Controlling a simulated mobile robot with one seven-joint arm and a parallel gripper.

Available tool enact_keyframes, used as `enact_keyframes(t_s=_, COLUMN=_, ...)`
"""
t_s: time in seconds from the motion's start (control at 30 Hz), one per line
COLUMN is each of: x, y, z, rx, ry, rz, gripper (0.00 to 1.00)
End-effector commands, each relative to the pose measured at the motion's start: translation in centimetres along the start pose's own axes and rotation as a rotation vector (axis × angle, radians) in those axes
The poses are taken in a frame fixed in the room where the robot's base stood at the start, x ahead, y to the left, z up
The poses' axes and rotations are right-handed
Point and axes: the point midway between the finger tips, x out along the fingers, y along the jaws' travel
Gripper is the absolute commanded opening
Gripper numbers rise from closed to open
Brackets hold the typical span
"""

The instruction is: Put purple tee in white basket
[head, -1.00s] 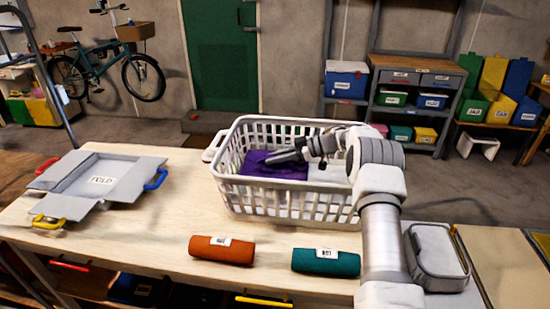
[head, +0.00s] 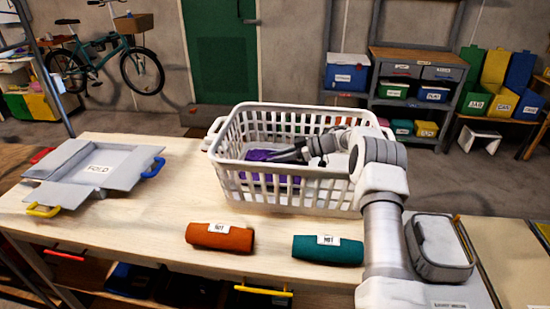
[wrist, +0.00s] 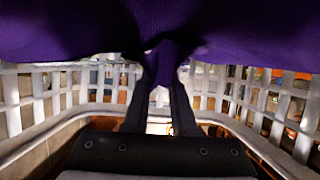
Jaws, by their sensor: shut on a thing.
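The purple tee (head: 258,155) is inside the white basket (head: 290,200), toward its left part, and shows through the slats. My gripper (head: 300,152) reaches into the basket from the right and is shut on the tee. In the wrist view the tee (wrist: 165,30) fills the top of the picture, and a fold of it is pinched between the two dark fingers (wrist: 160,75). The basket's slatted walls (wrist: 55,95) show on both sides of the fingers. The lower part of the tee is partly hidden by the basket's front wall.
An orange roll (head: 220,237) and a teal roll (head: 327,250) lie in front of the basket. A grey case (head: 438,247) stands at right beside my arm. Bare tabletop shows left of the basket.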

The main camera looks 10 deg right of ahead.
Motion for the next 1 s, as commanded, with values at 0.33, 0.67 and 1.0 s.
enact_keyframes(t_s=0.33, x=0.29, y=0.0, z=0.63, rx=-0.001, ry=0.001, rz=-0.001, gripper=0.0)
enact_keyframes(t_s=0.67, x=0.41, y=0.0, z=0.94, rx=-0.001, ry=0.001, rz=0.0, gripper=0.46)
enact_keyframes(t_s=1.0, x=0.4, y=-0.01, z=1.03, rx=0.001, ry=-0.001, rz=0.0, gripper=0.59)
